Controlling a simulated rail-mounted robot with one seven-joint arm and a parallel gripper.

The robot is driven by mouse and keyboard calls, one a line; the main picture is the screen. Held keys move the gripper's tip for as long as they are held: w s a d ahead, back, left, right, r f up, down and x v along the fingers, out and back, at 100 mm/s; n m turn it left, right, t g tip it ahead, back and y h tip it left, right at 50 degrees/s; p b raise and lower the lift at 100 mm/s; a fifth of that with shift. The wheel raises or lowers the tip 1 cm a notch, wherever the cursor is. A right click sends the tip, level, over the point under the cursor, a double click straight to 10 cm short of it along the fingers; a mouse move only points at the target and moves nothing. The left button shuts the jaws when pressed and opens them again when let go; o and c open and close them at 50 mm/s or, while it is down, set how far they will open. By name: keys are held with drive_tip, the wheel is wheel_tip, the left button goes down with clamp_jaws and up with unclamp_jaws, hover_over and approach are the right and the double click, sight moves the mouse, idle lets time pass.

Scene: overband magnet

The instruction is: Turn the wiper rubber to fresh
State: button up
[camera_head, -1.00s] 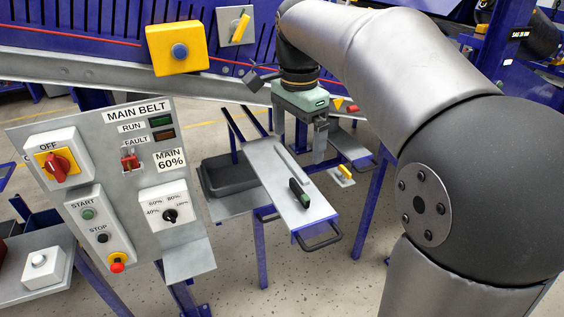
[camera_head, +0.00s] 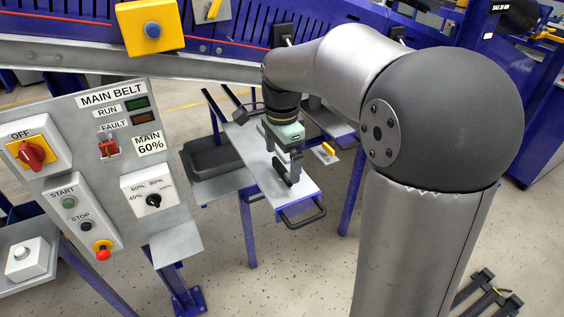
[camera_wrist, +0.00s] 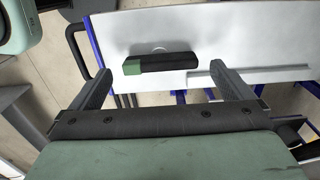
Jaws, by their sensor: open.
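The wiper rubber appears to be the black bar with a green end (camera_wrist: 170,62) lying on a pale metal plate (camera_wrist: 220,30) in the wrist view. In the head view the plate (camera_head: 302,192) is a sliding tray with a handle, and the dark bar (camera_head: 281,174) is partly hidden by my gripper. My gripper (camera_head: 290,172) is open above the plate. In the wrist view its fingers (camera_wrist: 162,71) stand apart toward the two ends of the bar. I cannot tell whether they touch anything. A thin grey strip (camera_wrist: 270,74) lies along the plate's near edge in the wrist view.
The main belt panel (camera_head: 120,130) with switches stands at the left. A grey bin (camera_head: 212,158) sits beside the plate. A dark handle (camera_head: 303,215) juts from the plate's front. A yellow-handled item (camera_head: 328,149) lies right of it. The conveyor frame runs behind.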

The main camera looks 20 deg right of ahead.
drive_tip(key=shift+f, duration=1.2)
drive_tip(key=c, duration=0.9)
